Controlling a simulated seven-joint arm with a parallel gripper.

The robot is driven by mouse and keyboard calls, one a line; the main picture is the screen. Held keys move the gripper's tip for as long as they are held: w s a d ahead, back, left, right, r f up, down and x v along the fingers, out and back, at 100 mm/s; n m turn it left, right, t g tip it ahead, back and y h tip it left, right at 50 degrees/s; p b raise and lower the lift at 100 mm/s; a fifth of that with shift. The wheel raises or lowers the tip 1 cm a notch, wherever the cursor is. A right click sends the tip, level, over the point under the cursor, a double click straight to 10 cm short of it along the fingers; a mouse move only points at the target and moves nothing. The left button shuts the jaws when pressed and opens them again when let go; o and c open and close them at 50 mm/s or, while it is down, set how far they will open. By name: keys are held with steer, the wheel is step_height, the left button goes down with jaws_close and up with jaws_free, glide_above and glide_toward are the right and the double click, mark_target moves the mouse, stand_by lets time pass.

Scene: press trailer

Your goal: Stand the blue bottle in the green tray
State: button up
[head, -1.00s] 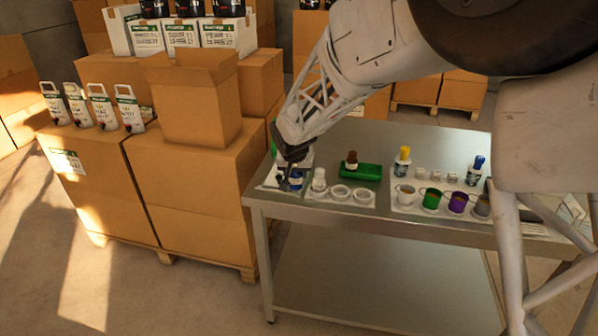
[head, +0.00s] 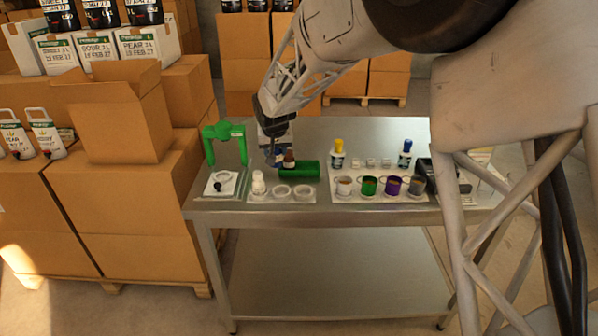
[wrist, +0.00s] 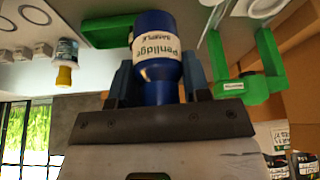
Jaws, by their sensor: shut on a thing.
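My gripper (head: 273,156) is shut on the blue bottle (head: 280,156), which is mostly hidden by the gripper in the head view. In the wrist view the blue bottle (wrist: 154,75) sits between the two fingers, its white label showing. The green tray (head: 308,170) lies on the steel table, and the bottle is at its left end, toward the back. I cannot tell whether the bottle touches the tray. A brown-capped bottle (head: 289,160) stands at the tray's left part. The green tray (wrist: 107,31) also shows beyond the bottle in the wrist view.
A green stand (head: 224,134) over a white pad is at the table's left. Yellow-capped (head: 337,154) and blue-capped (head: 405,154) bottles and several cups are on the right. Cardboard boxes stand left.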

steer(key=w+d+r+m, duration=0.15)
steer(key=w+d, duration=0.25)
steer(key=d, duration=0.9)
steer(key=w+d+r, duration=0.2)
steer(key=w+d, duration=0.2)
steer(key=d, duration=0.8)
steer(key=s+a+f+m+h, duration=0.1)
steer(key=s+a+f+m, duration=0.1)
steer(key=s+a+f, duration=0.7)
steer(key=s+a, duration=0.2)
steer(key=shift+s+a+m+h, duration=0.15)
steer(key=shift+a+m+h, duration=0.15)
steer(key=shift+m, duration=0.05)
steer(key=w, duration=0.5)
steer(key=w+a+f, duration=0.1)
steer(key=w, duration=0.4)
steer(key=w+a, duration=0.1)
steer(key=w, duration=0.5)
steer(key=shift+a+f, duration=0.15)
steer(key=shift+f, duration=0.05)
steer(key=shift+s+f, duration=0.1)
steer(key=shift+f, duration=1.65)
steer(key=shift+f, duration=0.15)
